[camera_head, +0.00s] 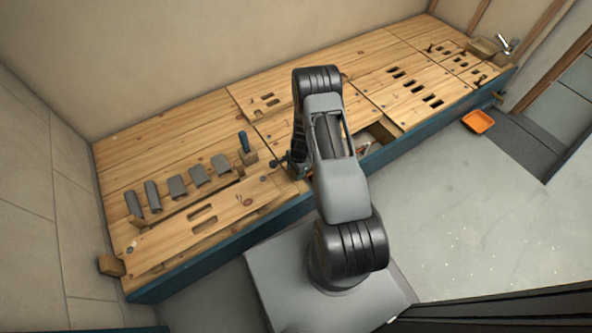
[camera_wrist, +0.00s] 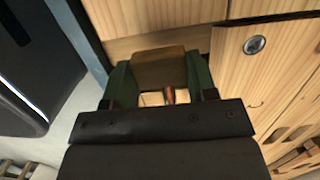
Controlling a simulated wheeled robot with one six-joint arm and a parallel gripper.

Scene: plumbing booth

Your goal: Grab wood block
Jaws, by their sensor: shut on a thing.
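In the wrist view, a brown wood block (camera_wrist: 158,68) sits between the two green fingers of my gripper (camera_wrist: 160,84). The fingers are shut on it, one on each side. The block is at the edge of the wooden workbench, by an opening in its top; whether it still touches the bench I cannot tell. In the head view, my gripper (camera_head: 293,166) is at the front of the bench, mostly hidden by my arm, and the held block is not clear there.
The workbench (camera_head: 190,125) has slots and a blue front edge. Another wood block (camera_head: 111,265) is at the left end. An orange tray (camera_head: 478,121) lies on the floor at right.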

